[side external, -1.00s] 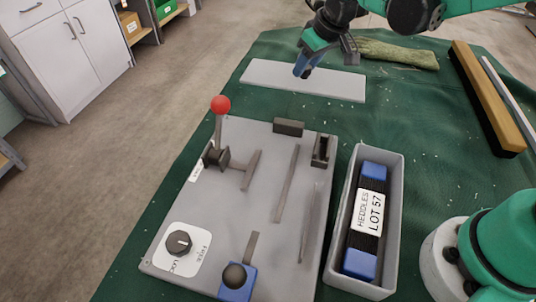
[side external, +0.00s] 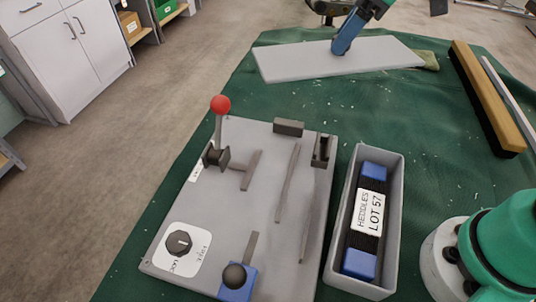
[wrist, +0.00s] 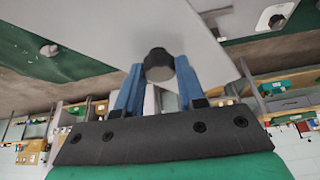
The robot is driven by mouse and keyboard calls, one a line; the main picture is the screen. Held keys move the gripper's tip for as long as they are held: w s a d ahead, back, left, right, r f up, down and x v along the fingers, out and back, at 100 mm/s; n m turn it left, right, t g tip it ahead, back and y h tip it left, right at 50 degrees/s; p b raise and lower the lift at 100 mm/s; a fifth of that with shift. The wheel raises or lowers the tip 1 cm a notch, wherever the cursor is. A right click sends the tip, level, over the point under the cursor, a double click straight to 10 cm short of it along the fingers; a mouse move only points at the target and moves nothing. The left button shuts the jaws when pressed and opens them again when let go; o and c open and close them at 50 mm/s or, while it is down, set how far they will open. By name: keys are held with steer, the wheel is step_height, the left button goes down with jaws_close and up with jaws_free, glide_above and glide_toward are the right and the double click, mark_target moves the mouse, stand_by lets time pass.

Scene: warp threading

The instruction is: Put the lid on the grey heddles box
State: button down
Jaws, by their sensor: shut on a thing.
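The grey lid (side external: 330,60) is a flat plate held above the far part of the green cloth in the side external view. My gripper (side external: 340,48) is shut on its dark knob (wrist: 159,65), which shows between the blue fingers (wrist: 158,85) in the wrist view. The lid looks raised and slightly tilted. The grey heddles box (side external: 334,268) stands open at the right of the middle, nearer the camera. Inside it lies a dark bundle with blue ends and a white label (side external: 369,210) reading HEDDLES LOT 57.
A grey panel (side external: 215,240) with a red-knobbed lever (side external: 220,105), a dial (side external: 179,243) and slots lies left of the box. A wooden bar (side external: 485,90) lies at the right. An olive cloth (side external: 430,60) is partly hidden behind the lid. Open green cloth (side external: 400,115) lies between.

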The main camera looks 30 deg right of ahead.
steer(key=s+a+f+n+g+y, duration=0.1)
steer(key=s+a+f+n+g, duration=0.15)
steer(key=s+n, duration=0.45)
steer(key=s+a+f+n+g+y, duration=0.15)
steer(key=s+f+n, duration=0.25)
steer(key=s, duration=0.5)
steer(key=shift+h, duration=0.45)
steer(key=shift+d+f, duration=0.25)
steer(key=shift+f, duration=1.4)
steer(key=shift+d+f, duration=0.2)
steer(key=shift+f, duration=1.4)
steer(key=shift+f, duration=0.45)
jaws_free()
step_height(320, 180, up, 7)
